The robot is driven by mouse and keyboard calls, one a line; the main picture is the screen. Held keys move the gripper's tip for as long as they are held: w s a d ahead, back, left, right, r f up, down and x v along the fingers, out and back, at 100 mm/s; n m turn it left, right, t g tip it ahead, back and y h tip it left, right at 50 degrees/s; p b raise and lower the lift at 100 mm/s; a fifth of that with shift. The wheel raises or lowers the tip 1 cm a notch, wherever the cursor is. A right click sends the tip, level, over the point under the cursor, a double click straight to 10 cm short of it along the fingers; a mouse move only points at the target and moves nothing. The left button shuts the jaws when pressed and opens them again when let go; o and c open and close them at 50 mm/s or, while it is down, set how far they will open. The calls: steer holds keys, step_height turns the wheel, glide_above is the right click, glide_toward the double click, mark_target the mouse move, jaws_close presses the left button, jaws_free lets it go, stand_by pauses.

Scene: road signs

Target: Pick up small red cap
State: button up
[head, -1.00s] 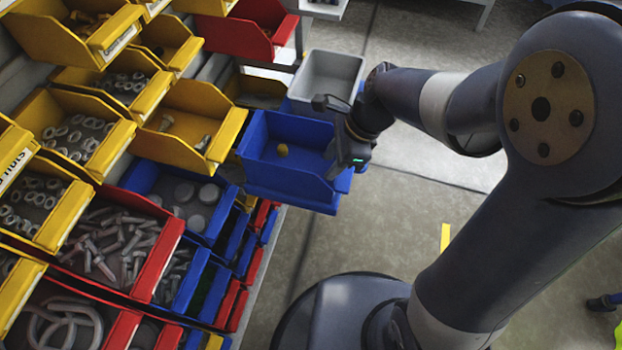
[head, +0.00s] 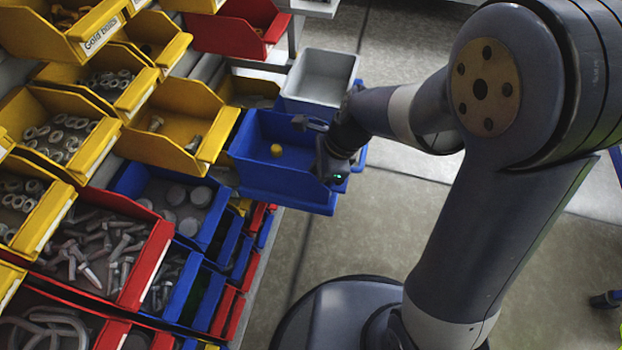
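I see no small red cap in the head view. A small yellow piece (head: 277,151) lies inside the front blue bin (head: 262,181), which has its open top towards me. My gripper (head: 312,146) is over the right side of this bin, to the right of the yellow piece and apart from it. Its two fingers are spread, with nothing between them. Part of the bin floor is hidden behind the gripper.
A grey bin (head: 322,75) stands behind the blue one. Yellow bins (head: 190,135) with bolts and nuts, red bins (head: 150,258) with bolts, and a blue bin with grey discs (head: 183,210) fill the rack on the left. Open floor (head: 420,225) lies to the right.

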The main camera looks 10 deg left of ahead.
steer(key=c, duration=0.4)
